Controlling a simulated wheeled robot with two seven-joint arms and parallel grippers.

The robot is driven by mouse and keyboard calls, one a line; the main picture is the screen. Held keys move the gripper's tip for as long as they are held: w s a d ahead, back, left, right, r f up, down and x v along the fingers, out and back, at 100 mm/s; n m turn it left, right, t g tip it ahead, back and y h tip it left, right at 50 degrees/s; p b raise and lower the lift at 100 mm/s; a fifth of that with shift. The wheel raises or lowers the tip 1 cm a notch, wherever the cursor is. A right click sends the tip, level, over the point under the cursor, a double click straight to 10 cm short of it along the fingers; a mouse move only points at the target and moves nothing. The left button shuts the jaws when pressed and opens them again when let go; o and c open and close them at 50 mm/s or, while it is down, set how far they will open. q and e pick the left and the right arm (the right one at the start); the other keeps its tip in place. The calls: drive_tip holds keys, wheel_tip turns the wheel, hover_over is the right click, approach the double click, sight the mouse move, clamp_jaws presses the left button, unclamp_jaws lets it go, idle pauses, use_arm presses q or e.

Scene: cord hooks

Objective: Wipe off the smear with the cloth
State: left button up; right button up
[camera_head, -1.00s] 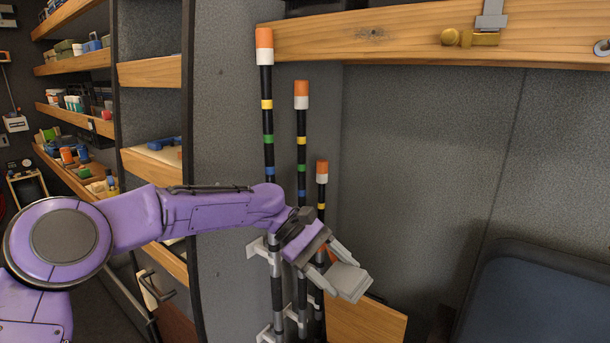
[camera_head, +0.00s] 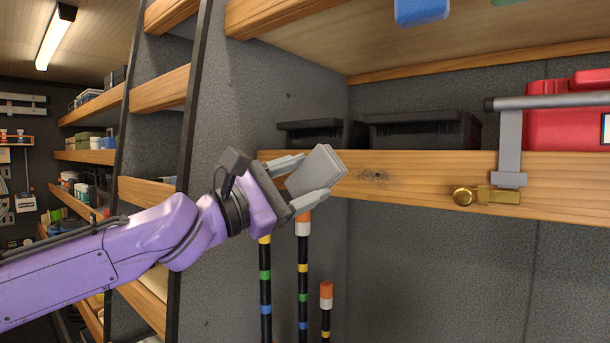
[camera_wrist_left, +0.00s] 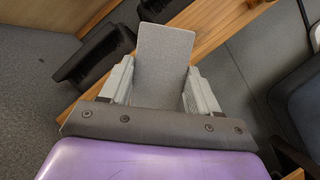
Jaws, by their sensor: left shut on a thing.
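My left gripper (camera_head: 312,182) is shut on a flat grey folded cloth (camera_head: 318,171), held up in front of the wooden shelf edge near its left end. In the left wrist view the cloth (camera_wrist_left: 164,62) sticks out between the two fingers (camera_wrist_left: 158,90). A dark smear (camera_head: 373,176) shows on the front face of the wooden edge (camera_head: 425,184), just right of the cloth and apart from it in the picture. Whether the cloth touches the wood cannot be told. My right gripper is in no view.
A brass latch (camera_head: 485,195) and a grey clamp-like bracket (camera_head: 510,145) sit on the edge right of the smear. Dark bins (camera_head: 422,133) and a red case (camera_head: 567,115) stand on the shelf. Banded poles (camera_head: 303,270) stand below the gripper.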

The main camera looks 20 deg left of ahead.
use_arm(q)
drive_tip(key=shift+w+d, duration=0.1)
drive_tip(key=shift+w, duration=0.2)
drive_tip(key=w, duration=0.1)
drive_tip(key=w+d, duration=0.1)
drive_tip(key=w+b, duration=0.1)
drive_tip(key=shift+w+d+f, duration=0.1)
drive_tip(key=shift+w+d, duration=0.2)
drive_tip(key=shift+w, duration=0.1)
drive_tip(key=shift+w+d, duration=0.25)
drive_tip(key=shift+w, duration=0.2)
drive_tip(key=shift+w+d, duration=0.2)
drive_tip(key=shift+w, duration=0.45)
